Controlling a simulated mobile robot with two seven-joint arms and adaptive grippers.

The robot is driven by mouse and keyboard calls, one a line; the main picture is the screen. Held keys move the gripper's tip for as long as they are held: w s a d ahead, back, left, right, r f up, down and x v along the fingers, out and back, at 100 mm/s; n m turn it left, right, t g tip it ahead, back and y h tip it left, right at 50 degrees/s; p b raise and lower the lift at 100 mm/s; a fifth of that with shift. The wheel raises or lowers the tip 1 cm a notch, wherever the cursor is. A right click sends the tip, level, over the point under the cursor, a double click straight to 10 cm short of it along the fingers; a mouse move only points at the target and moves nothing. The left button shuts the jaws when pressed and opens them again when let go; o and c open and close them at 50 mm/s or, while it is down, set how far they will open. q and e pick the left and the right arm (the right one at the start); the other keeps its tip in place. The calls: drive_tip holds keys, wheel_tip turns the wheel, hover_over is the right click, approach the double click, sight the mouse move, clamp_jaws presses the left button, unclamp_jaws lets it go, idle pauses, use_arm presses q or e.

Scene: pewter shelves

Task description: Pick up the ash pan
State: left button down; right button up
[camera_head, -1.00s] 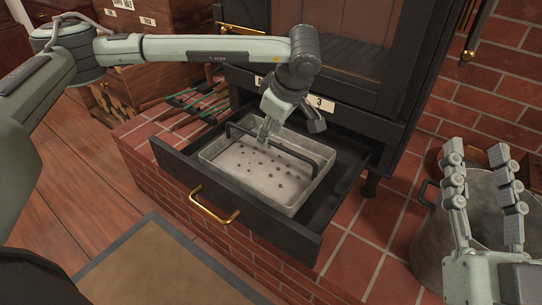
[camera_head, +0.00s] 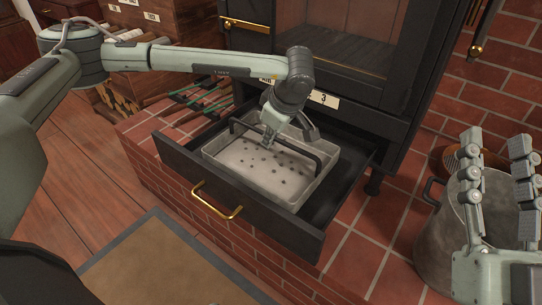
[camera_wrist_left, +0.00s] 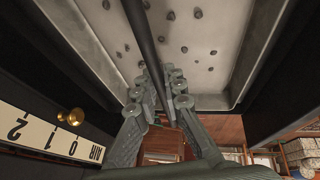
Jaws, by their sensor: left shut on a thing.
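The ash pan (camera_head: 240,160) is a pale grey rectangular tray with dark spots on its floor. It sits inside the pulled-out black drawer (camera_head: 240,222). A dark bar handle (camera_head: 300,148) spans the pan. My left gripper (camera_head: 268,143) reaches down over the pan and is shut on this handle. In the left wrist view the handle (camera_wrist_left: 140,35) runs between the fingers of my left gripper (camera_wrist_left: 160,88), with the spotted pan floor (camera_wrist_left: 210,30) beyond. My right gripper (camera_head: 497,150) is open and empty at the right, its two fingers spread upward.
The drawer has a brass handle (camera_head: 217,203) and belongs to a black stove (camera_head: 390,85) on a red brick hearth (camera_head: 350,255). A grey metal bucket (camera_head: 432,235) stands at the right. Several tools (camera_head: 200,95) lie left of the drawer. A brown mat (camera_head: 165,265) lies in front.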

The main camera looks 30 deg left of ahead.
use_arm(q)
drive_tip(key=shift+r, duration=0.15)
drive_tip(key=shift+w+r, duration=0.1)
drive_tip(key=shift+r, duration=0.45)
drive_tip(key=s+d, duration=0.2)
drive_tip(key=d, duration=0.1)
drive_tip(key=shift+s+d, duration=0.2)
drive_tip(key=shift+d, duration=0.1)
wheel_tip(320, 180, up, 14)
drive_tip(key=p, duration=0.1)
drive_tip(key=shift+p, duration=0.35)
use_arm(e)
drive_tip(key=shift+w+a+f+g+h, duration=0.15)
drive_tip(key=shift+w+f+g, duration=0.15)
drive_tip(key=shift+f+g, duration=0.4)
drive_tip(key=shift+w+d+f+g+h, duration=0.1)
drive_tip(key=shift+w+f+g+h, duration=0.2)
drive_tip(key=shift+f, duration=0.6)
drive_tip(key=shift+w+a+f+g+h, duration=0.1)
drive_tip(key=shift+w+f+g, duration=0.15)
drive_tip(key=shift+f+g, duration=0.45)
use_arm(q)
drive_tip(key=shift+a+f, duration=0.1)
